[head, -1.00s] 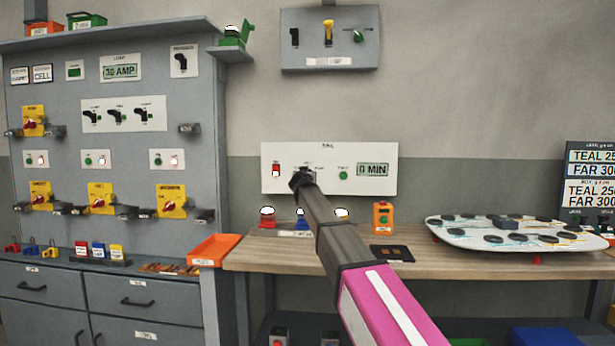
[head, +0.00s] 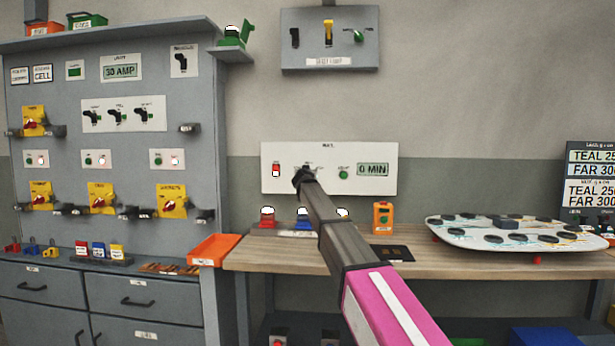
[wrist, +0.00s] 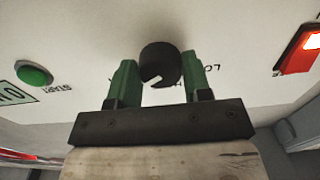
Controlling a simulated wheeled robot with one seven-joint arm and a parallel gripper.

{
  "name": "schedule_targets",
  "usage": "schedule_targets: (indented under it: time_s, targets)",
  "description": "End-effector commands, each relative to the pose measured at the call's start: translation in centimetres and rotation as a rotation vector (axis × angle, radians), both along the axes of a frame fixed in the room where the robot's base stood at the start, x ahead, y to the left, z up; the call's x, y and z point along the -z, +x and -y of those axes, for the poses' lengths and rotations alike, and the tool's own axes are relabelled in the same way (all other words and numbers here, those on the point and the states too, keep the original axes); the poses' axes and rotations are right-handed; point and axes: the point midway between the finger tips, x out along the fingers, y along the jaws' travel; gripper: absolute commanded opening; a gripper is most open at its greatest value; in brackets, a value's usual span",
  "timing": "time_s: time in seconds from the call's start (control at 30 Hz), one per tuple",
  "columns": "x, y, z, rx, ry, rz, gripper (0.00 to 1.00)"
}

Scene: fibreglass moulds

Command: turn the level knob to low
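The level knob (wrist: 160,62) is a round dark knob with a pale notch at its lower edge in the wrist view, mounted on a white panel (head: 285,183). My gripper (wrist: 160,78) has its two green fingers on either side of the knob, spread about as wide as it. I see no clear grip, and contact is hard to judge. Upside-down lettering starting "LO" (wrist: 208,71) is partly hidden by the right finger. In the head view my gripper (head: 302,176) is at the panel and hides the knob.
A green start button (wrist: 34,74) and a red lit switch (wrist: 298,50) flank the knob. A display (head: 372,170) reads 0 MIN. Below are a wooden bench (head: 440,262), an orange box (head: 383,218) and a white mould (head: 510,234). A grey control box (head: 330,55) hangs above.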

Motion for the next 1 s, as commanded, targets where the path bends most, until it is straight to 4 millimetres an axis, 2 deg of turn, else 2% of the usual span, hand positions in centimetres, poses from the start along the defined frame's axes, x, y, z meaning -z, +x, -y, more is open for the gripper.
schedule_targets:
  time_s: [0.37, 1.0]
  targets:
    - [-0.02, -0.01, -0.01, 0.0, -0.1, -0.003, 0.21]
    - [-0.06, 0.0, 0.1, 0.0, -0.669, -0.022, 0.21]
